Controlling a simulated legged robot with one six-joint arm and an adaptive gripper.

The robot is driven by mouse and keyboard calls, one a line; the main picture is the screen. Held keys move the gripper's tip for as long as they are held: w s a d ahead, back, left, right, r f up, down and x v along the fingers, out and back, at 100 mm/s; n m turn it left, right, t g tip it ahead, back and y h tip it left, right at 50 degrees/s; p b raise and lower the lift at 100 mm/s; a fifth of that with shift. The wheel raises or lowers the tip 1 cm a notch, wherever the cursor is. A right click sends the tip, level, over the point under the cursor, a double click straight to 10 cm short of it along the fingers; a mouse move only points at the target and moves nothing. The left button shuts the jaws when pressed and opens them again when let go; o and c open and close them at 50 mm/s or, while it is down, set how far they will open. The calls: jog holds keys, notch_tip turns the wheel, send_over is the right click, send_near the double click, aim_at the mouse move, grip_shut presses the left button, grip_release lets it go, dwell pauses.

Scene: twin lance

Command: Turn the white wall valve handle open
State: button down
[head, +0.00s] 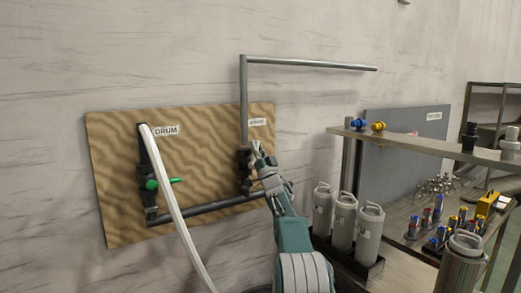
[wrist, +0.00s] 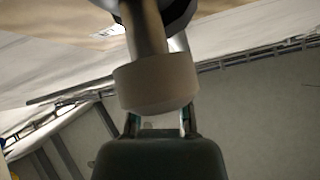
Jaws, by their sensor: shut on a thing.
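The valve handle shows in the wrist view as a pale, thick-ended knob (wrist: 157,85) on a narrower stem. My gripper (wrist: 160,120) has a finger on each side of its lower part and is shut on it. In the head view my gripper (head: 259,157) is up against the dark valve body (head: 244,170) on the right side of the tan wall panel (head: 210,165). The handle itself is mostly hidden there by my gripper, so its angle is hard to tell.
A second valve with a green handle (head: 152,184) sits on the panel's left under a DRUM label, with a white hose (head: 172,200) hanging down. A grey pipe (head: 244,100) rises above my gripper. Canisters (head: 343,220) and a cluttered bench (head: 405,215) stand close on the right.

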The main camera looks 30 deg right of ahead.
jog(key=shift+w+a+f+n+g+y, duration=0.15)
jog(key=shift+a+n+y, duration=0.1)
jog(key=shift+n+y, duration=0.8)
jog(key=shift+s+a+n+g+y, duration=0.1)
jog(key=shift+a+n+y, duration=0.15)
jog(key=shift+n+y, duration=0.75)
jog(key=shift+w+a+f+n+g+y, duration=0.15)
jog(key=shift+a+n+y, duration=0.1)
jog(key=shift+n+y, duration=0.8)
jog(key=shift+n, duration=0.3)
jog(key=c, duration=0.6)
grip_release()
jog(key=shift+s+r, duration=0.1)
jog(key=shift+r, duration=0.15)
jog(key=v, duration=1.2)
jog(key=shift+f, duration=0.15)
